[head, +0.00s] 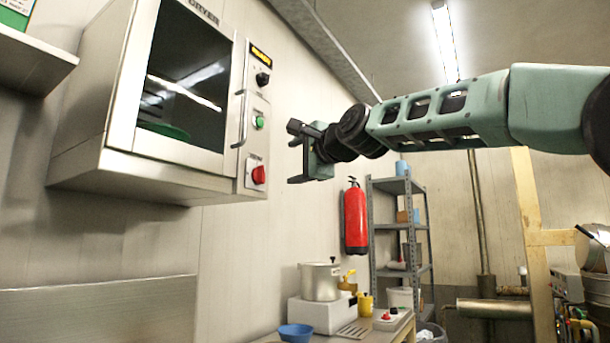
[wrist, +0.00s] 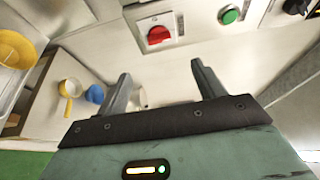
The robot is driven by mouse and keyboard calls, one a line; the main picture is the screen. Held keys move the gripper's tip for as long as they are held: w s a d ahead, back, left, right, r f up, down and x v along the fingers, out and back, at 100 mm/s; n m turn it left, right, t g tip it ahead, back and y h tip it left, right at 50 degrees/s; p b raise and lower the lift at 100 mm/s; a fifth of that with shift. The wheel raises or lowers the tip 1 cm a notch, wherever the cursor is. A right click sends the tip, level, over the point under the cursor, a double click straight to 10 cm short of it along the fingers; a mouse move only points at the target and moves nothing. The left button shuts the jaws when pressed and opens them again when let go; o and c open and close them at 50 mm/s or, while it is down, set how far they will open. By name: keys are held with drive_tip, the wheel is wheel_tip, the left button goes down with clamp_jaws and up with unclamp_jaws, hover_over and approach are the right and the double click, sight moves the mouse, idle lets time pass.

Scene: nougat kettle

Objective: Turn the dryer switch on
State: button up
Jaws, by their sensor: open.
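The dryer (head: 185,90) is a metal box with a dark glass door, mounted on the wall at the left of the head view. Its right-hand panel carries a display, a black knob (head: 262,79), a green button (head: 260,122) and a red switch (head: 258,175). In the wrist view the red switch (wrist: 158,35) is at the top centre, with the green button (wrist: 229,15) to its right. My gripper (head: 292,154) is open and empty, just right of the panel and apart from it. Its two fingers (wrist: 158,80) show in the wrist view, below the red switch.
Below stands a counter with a pot (head: 320,281) and a blue bowl (head: 296,334). A red fire extinguisher (head: 355,218) hangs on the wall, left of a metal shelf rack (head: 400,185). The dryer's door handle (head: 241,118) sticks out beside the panel.

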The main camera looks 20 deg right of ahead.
drive_tip(key=shift+b+v, duration=1.65)
drive_tip(key=shift+b, duration=1.4)
drive_tip(key=shift+f, duration=0.1)
